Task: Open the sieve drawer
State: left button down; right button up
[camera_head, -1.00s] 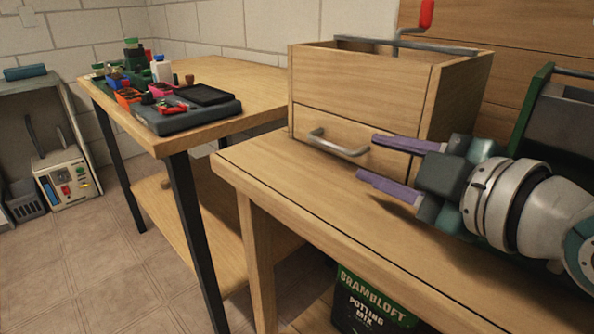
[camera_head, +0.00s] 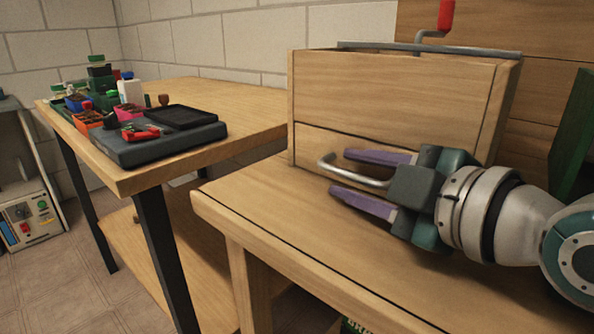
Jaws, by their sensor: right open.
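The sieve box (camera_head: 385,92) is a wooden box standing on the near bench. Its drawer (camera_head: 318,146) is the lower front panel and looks shut. The drawer has a curved grey metal handle (camera_head: 340,175). My right gripper (camera_head: 356,174) is open, with two purple fingers pointing left. In the picture one finger lies above the handle bar and one below it, so the bar shows between them. I cannot tell whether either finger touches it. The gripper and wrist hide the right part of the drawer. My left gripper is not in view.
A crank with a red grip (camera_head: 446,16) rises above the box. The near bench top (camera_head: 290,225) is clear in front of the drawer. A second table (camera_head: 240,110) at left holds a dark tray (camera_head: 160,142) and several small pots and bottles.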

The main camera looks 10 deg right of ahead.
jog(key=shift+s, duration=0.15)
jog(key=shift+c, duration=0.2)
grip_shut()
jog(key=shift+f, duration=0.1)
dwell(0.9)
